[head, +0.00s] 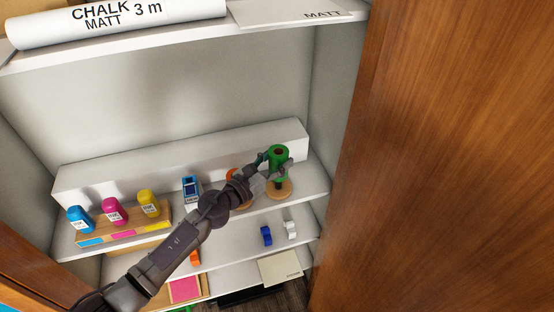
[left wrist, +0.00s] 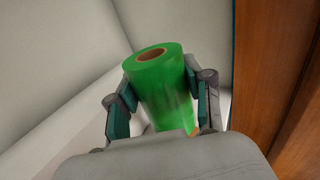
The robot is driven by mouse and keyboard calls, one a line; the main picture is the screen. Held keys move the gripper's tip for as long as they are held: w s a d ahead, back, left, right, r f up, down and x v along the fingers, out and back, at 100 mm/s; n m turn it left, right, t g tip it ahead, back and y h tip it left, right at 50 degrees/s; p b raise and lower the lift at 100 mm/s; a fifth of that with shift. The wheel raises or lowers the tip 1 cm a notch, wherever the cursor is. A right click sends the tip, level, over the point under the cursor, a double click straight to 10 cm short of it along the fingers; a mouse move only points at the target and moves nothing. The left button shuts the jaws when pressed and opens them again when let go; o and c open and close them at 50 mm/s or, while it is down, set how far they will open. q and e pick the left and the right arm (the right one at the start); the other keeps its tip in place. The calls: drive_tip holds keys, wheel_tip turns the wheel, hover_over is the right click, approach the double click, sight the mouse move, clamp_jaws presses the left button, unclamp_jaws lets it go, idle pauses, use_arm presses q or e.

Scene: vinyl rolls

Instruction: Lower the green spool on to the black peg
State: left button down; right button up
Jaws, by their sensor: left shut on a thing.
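The green spool (head: 278,153) is upright above the right end of the middle shelf in the head view. It also fills the middle of the left wrist view (left wrist: 160,85), with its brown core opening facing up. My left gripper (head: 276,165) is shut on the spool, one finger on each side. A round wooden base (head: 283,190) sits directly below, with a dark upright part, apparently the black peg (head: 279,183), between it and the spool. My gripper partly hides this area, so I cannot tell whether the peg is inside the spool. My right gripper is not in view.
An orange spool (head: 232,174) stands to the left, partly behind my arm. Blue, magenta and yellow bottles (head: 115,212) and a blue device (head: 190,188) stand farther left. A raised white ledge (head: 200,160) runs behind. A wooden panel (head: 440,160) closes the right side.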

use_arm(q)
drive_tip(key=shift+r, duration=0.2)
drive_tip(key=shift+r+p, duration=0.45)
drive_tip(key=shift+p, duration=0.05)
drive_tip(key=shift+c, duration=1.9)
unclamp_jaws()
drive_tip(key=shift+o, duration=0.4)
drive_tip(key=o, duration=0.3)
drive_tip(key=shift+s, duration=0.1)
